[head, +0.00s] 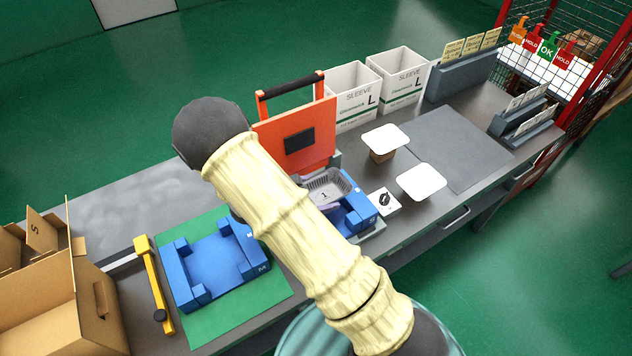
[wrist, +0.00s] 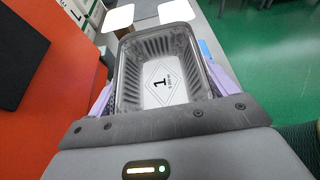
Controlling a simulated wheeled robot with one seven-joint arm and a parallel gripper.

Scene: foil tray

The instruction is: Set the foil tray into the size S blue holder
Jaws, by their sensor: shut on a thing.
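In the wrist view, the tray (wrist: 194,72) sits between the purple finger pads of my gripper (wrist: 163,89). A smaller blue holder (head: 361,213) lies at and below the tray, partly hidden; I cannot tell whether the tray touches it. A larger blue holder (head: 212,258) stands empty on a green mat to the left.
An orange panel with a black handle (head: 291,86) rises behind the smaller holder. White cards (head: 421,182) on small blocks stand to the right. White L sleeve boxes (head: 397,78) stand behind. A yellow bar (head: 154,284) and cardboard box (head: 58,290) are left.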

